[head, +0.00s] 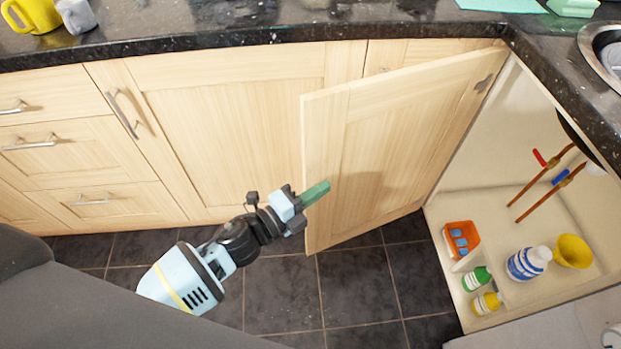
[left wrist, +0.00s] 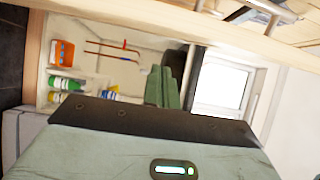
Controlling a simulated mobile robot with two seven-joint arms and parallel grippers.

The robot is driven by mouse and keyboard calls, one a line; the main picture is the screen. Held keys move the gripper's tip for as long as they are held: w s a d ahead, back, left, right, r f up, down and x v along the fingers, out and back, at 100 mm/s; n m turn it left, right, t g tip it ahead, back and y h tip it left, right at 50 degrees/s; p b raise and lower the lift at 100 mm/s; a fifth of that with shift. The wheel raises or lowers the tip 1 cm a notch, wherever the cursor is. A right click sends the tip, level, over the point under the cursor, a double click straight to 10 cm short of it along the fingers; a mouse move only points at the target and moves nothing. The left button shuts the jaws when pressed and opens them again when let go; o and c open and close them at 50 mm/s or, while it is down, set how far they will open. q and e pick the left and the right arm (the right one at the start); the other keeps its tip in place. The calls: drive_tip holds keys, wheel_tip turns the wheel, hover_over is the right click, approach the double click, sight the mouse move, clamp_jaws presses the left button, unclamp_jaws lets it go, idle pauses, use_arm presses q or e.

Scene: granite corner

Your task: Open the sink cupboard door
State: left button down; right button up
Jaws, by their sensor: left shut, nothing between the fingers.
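The sink cupboard door (head: 395,145) stands wide open in the head view, swung out to the left on its hinge at the right. Part of the door and its metal handle (left wrist: 262,10) show along the top of the left wrist view. My left gripper (head: 316,193) is shut and empty, with its green fingers at the door's free edge. I cannot tell whether they touch the door. The fingers also show in the left wrist view (left wrist: 165,85). The open sink cupboard (head: 515,205) is at the right. My right gripper is not in view.
Inside the cupboard are an orange box (head: 461,240), a white-and-blue bottle (head: 527,263), a yellow cup-like item (head: 573,251), two small bottles and pipes. A dark worktop (head: 270,35) runs above. Dark floor tiles (head: 365,285) are clear below the door.

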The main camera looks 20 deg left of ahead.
sight(310, 180)
use_arm(q)
drive_tip(key=shift+w+a, duration=1.05)
drive_tip(key=shift+w, duration=0.05)
drive_tip(key=shift+w+a, duration=0.1)
drive_tip(key=shift+w, duration=0.05)
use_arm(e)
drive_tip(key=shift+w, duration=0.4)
use_arm(q)
drive_tip(key=w+a+b, duration=0.1)
drive_tip(key=w+a, duration=0.3)
drive_tip(key=w, duration=0.1)
drive_tip(key=shift+w+a, duration=0.35)
drive_tip(key=shift+w, duration=0.05)
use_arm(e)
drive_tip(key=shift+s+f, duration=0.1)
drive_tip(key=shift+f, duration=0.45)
use_arm(q)
drive_tip(key=shift+s+f, duration=0.1)
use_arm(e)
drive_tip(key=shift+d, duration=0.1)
